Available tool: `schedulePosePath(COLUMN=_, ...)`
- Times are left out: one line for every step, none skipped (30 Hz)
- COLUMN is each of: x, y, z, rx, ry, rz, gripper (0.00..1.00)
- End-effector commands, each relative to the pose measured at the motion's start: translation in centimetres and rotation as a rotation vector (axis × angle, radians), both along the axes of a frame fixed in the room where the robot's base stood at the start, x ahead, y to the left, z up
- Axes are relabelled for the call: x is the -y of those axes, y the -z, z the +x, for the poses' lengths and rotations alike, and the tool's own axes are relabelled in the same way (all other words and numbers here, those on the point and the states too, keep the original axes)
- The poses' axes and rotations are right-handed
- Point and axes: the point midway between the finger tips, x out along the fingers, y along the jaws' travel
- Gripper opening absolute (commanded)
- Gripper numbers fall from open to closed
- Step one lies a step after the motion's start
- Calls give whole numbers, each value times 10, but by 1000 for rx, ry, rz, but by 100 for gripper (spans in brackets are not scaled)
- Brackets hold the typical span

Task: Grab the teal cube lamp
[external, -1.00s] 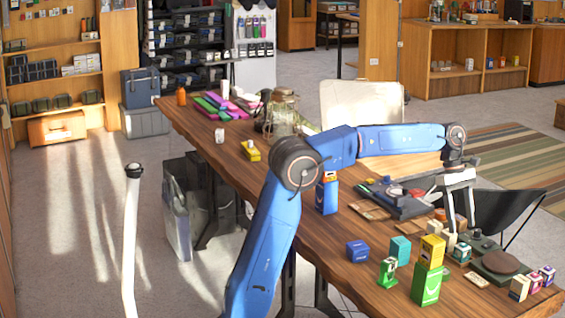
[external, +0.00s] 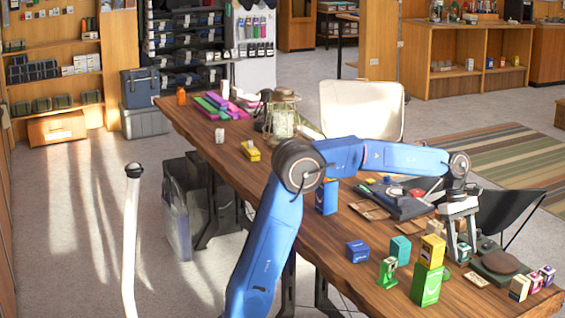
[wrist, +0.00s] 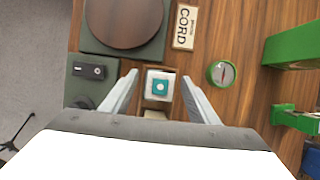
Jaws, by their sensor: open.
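In the wrist view a small white cube with a teal square and a pale dot on its top (wrist: 160,86) sits between my fingers. It looks like the teal cube lamp. My gripper (wrist: 158,78) is open, with one finger on each side of the cube; I cannot tell whether they touch it. In the external view my gripper (external: 463,245) points down, low over the right part of the wooden table, and the cube is mostly hidden by the fingers. A separate plain teal box (external: 400,250) stands to the left.
A round green tin (wrist: 221,73) lies just right of my right finger.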

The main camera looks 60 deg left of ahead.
Motion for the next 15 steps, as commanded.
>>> schedulePosePath(x=0, y=0, z=0, rx=0, ry=0, rz=0, gripper=55)
schedulePosePath(x=0, y=0, z=0, rx=0, ry=0, rz=0, gripper=55)
schedulePosePath(x=0, y=0, z=0, rx=0, ry=0, rz=0, gripper=48)
schedulePosePath(x=0, y=0, z=0, rx=0, ry=0, rz=0, gripper=40)
schedulePosePath(x=0, y=0, z=0, rx=0, ry=0, rz=0, gripper=33)
schedulePosePath(x=0, y=0, z=0, rx=0, ry=0, rz=0, gripper=24)
schedulePosePath(x=0, y=0, z=0, rx=0, ry=0, rz=0, gripper=16)
schedulePosePath(x=0, y=0, z=0, rx=0, ry=0, rz=0, gripper=9)
schedulePosePath(x=0, y=0, z=0, rx=0, ry=0, rz=0, gripper=9)
schedulePosePath(x=0, y=0, z=0, rx=0, ry=0, rz=0, gripper=9)
schedulePosePath(x=0, y=0, z=0, rx=0, ry=0, rz=0, gripper=9)
schedulePosePath(x=0, y=0, z=0, rx=0, ry=0, rz=0, gripper=9)
schedulePosePath(x=0, y=0, z=0, rx=0, ry=0, rz=0, gripper=9)
schedulePosePath(x=0, y=0, z=0, rx=0, ry=0, rz=0, gripper=9)
schedulePosePath(x=0, y=-1, z=0, rx=0, ry=0, rz=0, gripper=9)
